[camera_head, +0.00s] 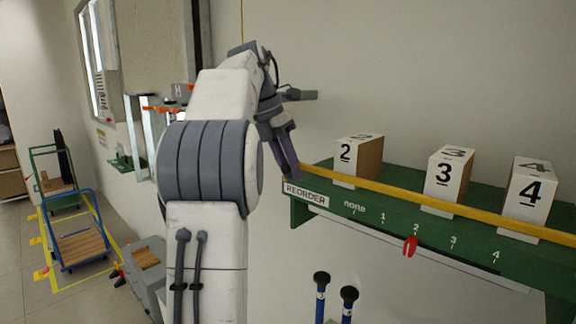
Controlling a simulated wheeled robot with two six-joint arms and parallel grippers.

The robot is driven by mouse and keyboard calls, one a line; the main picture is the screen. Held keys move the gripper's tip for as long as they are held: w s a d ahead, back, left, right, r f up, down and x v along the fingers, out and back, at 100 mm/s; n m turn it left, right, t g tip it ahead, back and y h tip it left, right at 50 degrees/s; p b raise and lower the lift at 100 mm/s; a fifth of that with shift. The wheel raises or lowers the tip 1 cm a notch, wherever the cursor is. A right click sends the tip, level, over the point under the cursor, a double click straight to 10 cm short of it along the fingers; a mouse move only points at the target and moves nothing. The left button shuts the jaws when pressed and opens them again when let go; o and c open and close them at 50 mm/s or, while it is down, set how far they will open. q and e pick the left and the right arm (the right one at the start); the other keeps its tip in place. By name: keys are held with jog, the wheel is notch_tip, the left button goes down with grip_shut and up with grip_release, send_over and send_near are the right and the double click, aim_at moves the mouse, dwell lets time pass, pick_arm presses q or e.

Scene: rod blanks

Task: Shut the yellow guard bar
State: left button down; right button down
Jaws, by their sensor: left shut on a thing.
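The yellow guard bar (400,197) runs across the front of a green shelf (330,214), in front of the blocks marked 2 (344,160), 3 (441,176) and 4 (526,191). It slopes down to the right and leaves the picture at the right edge. My left gripper (292,172) points down at the bar's left end and is shut on it. The fingers hide part of that end, so any catch there cannot be made out. My right gripper is not in view.
The shelf front has a REORDER label (305,194), a scale and a red pointer (410,246) near 2. Two blue-handled, black-topped posts (321,295) stand below. Carts (77,240) stand on the floor at left. The wall above the shelf is clear.

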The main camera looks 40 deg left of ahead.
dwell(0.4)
pick_arm(q)
jog(key=c, duration=1)
grip_release()
jog(key=shift+w, duration=0.1)
jog(key=shift+r, duration=0.15)
jog(key=shift+a+r, duration=0.1)
jog(key=shift+r, duration=0.15)
jog(key=shift+v, duration=0.95)
jog(key=s+a, duration=0.7)
jog(key=s, duration=0.2)
jog(key=shift+s+a+b, duration=0.15)
jog(key=shift+s+b, duration=0.25)
jog(key=shift+b, duration=0.05)
